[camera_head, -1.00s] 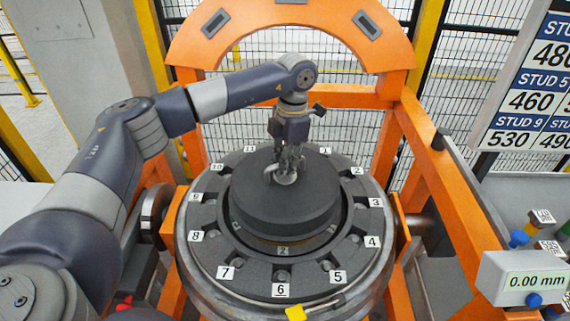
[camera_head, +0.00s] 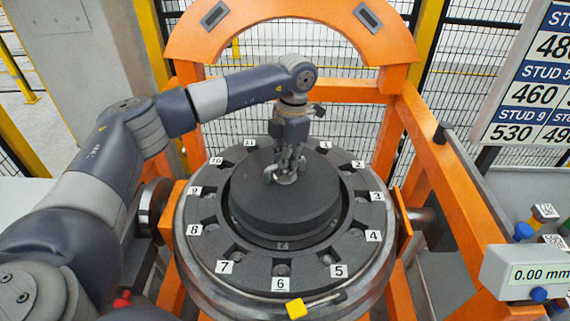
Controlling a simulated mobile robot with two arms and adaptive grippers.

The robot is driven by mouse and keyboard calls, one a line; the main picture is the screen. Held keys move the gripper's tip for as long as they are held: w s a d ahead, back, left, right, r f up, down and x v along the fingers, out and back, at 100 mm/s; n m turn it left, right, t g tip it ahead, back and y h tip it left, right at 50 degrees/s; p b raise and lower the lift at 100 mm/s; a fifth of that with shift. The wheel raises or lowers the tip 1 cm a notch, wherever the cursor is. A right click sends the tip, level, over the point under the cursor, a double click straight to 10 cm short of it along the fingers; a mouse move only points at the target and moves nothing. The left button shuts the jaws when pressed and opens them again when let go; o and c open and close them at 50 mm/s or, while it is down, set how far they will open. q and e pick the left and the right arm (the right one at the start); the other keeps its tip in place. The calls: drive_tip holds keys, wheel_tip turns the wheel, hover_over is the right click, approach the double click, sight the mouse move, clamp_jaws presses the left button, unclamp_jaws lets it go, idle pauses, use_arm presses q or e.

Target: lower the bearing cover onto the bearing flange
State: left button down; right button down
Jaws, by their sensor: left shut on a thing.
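The bearing cover (camera_head: 285,205) is a dark grey round block in the middle of the head view. It sits inside the ring of the bearing flange (camera_head: 232,262), a dark ring with slots and white number tags. My left gripper (camera_head: 285,172) points down from above and is shut on the small handle at the top centre of the cover. The cover looks level, with a dark gap around it inside the ring. Whether its underside touches the flange is hidden. My right gripper is not in view.
An orange gantry frame (camera_head: 455,205) surrounds the flange, with an arch behind. A yellow-ended tool (camera_head: 296,309) lies on the front rim. A gauge reading 0.00 mm (camera_head: 535,275) and a stud number board (camera_head: 535,85) stand at the right. Wire fencing closes the back.

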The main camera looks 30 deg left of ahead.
use_arm(q)
drive_tip(key=shift+f+b, duration=0.75)
drive_tip(key=shift+f, duration=0.4)
drive_tip(key=c, duration=1.6)
unclamp_jaws()
drive_tip(key=shift+o, duration=0.2)
drive_tip(key=shift+f, duration=0.1)
drive_tip(key=r, duration=0.8)
drive_tip(key=w+r, duration=0.1)
drive_tip(key=r, duration=0.3)
drive_tip(key=shift+w+d, duration=0.1)
drive_tip(key=shift+d, duration=0.25)
